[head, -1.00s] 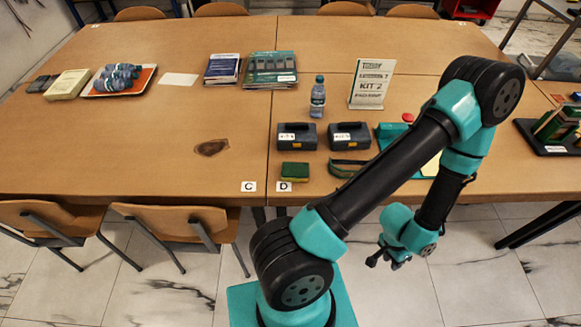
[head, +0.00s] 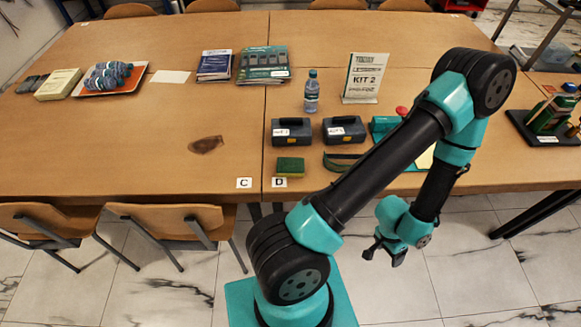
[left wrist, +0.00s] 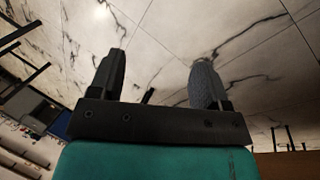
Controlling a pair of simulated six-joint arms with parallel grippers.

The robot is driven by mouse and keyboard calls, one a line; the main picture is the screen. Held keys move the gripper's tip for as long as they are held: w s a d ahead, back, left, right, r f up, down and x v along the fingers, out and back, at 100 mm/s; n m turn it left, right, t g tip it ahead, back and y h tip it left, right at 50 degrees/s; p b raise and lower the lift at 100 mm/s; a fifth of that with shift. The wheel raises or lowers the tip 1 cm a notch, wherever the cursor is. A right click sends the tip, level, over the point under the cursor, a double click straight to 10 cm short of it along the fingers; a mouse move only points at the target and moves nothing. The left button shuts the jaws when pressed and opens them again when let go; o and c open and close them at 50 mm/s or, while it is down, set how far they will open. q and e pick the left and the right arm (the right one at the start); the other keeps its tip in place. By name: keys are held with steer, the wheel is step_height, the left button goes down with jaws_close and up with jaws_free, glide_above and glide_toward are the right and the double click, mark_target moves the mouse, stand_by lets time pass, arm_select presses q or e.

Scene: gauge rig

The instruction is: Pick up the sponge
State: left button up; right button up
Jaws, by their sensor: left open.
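The sponge (head: 290,167) is a green and yellow block. It lies on the table near the front edge, just right of the seam, by the "D" label. My left gripper (head: 381,255) hangs low in front of the table edge, to the right of the sponge and apart from it. In the left wrist view my left gripper (left wrist: 155,85) shows two dark fingers spread apart with nothing between them. That view shows only marble floor and furniture beyond the fingers, and no sponge. My right gripper is not in view.
A dark green curved item (head: 340,162) lies right of the sponge.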

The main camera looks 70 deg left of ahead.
arm_select(q)
steer(key=o, duration=0.5)
